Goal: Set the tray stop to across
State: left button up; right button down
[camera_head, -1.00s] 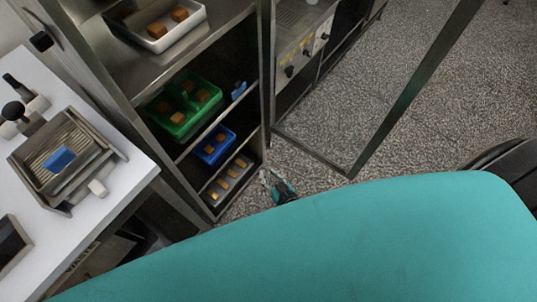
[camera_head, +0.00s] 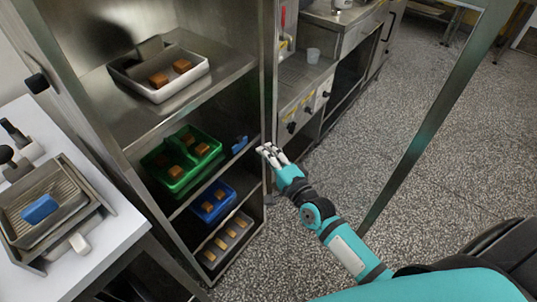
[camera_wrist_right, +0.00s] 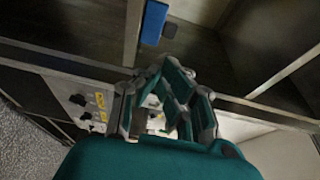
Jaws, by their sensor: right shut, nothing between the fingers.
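The tray stop looks to be the small blue piece (camera_head: 239,145) at the right front edge of the shelf with the green tray, in the tall steel cabinet (camera_head: 190,108). My left gripper is out of view.
Shelves hold a white tray (camera_head: 205,82), green tray (camera_head: 160,183), blue tray (camera_head: 197,210) and grey tray (camera_head: 205,262) with brown pieces. An open door frame (camera_head: 425,125) stands right. A counter with knobs (camera_head: 305,95) is behind. A white table (camera_head: 105,235) is left.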

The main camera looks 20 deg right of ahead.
aim_at(240, 143)
jog(key=w, duration=0.3)
jog(key=w+a, duration=0.1)
jog(key=w, duration=0.2)
jog(key=shift+w+a, duration=0.2)
jog(key=shift+w, duration=0.15)
jog(key=s+a+p, duration=0.1)
jog(key=a, duration=0.1)
jog(key=s+a+p, duration=0.1)
jog(key=s+a, duration=0.1)
jog(key=a, duration=0.1)
jog(key=s+a+p, duration=0.1)
jog(key=a, duration=0.2)
jog(key=shift+s, duration=0.4)
jog(key=shift+a+f, duration=0.15)
jog(key=shift+s+a, duration=0.1)
jog(key=shift+s, duration=0.05)
